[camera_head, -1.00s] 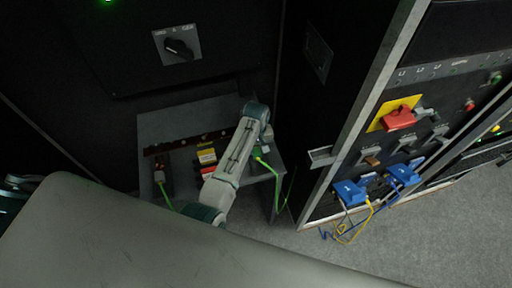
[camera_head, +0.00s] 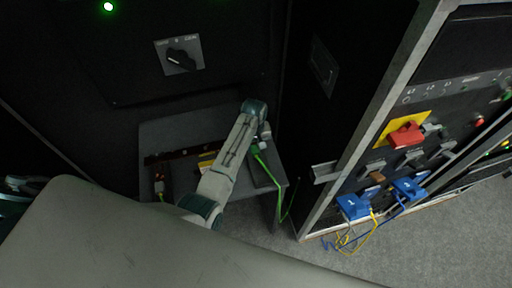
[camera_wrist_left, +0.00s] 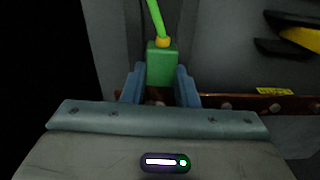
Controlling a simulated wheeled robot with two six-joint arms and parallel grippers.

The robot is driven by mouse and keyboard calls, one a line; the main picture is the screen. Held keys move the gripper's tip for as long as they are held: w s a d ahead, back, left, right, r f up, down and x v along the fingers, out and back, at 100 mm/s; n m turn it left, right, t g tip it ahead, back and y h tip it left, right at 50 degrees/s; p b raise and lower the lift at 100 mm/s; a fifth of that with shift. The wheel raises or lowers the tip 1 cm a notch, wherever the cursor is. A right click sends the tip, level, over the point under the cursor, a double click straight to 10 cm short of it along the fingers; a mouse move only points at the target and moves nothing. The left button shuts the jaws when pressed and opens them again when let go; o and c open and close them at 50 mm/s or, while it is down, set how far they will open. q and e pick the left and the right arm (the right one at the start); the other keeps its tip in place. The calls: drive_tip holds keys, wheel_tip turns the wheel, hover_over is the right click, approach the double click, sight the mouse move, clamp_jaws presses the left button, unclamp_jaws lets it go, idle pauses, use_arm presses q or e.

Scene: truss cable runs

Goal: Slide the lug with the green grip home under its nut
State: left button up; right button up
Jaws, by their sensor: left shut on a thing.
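The green grip (camera_wrist_left: 161,62) of the lug, with a yellow collar and a green cable, stands between the blue fingers of my left gripper (camera_wrist_left: 160,88) in the left wrist view. The gripper is shut on it. In the head view the grip (camera_head: 254,150) shows at the end of my left arm, over the right part of the grey shelf. A copper bar (camera_wrist_left: 285,103) with several bolt heads or nuts runs past the fingers. The lug's metal tongue and its nut are hidden or too dark to make out. My right gripper is not in view.
A grey shelf (camera_head: 180,126) stands against a black cabinet with a rotary switch (camera_head: 180,57). A rack at the right carries blue plugs (camera_head: 352,206) and a red block (camera_head: 405,134). The green cable (camera_head: 272,180) hangs right of my arm.

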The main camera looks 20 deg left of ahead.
sight(254, 147)
use_arm(q)
drive_tip(key=shift+s, duration=0.1)
drive_tip(key=o, duration=1.1)
drive_tip(key=shift+r, duration=0.6)
wheel_tip(254, 147, up, 10)
drive_tip(key=b, duration=0.3)
drive_tip(key=shift+f, duration=0.2)
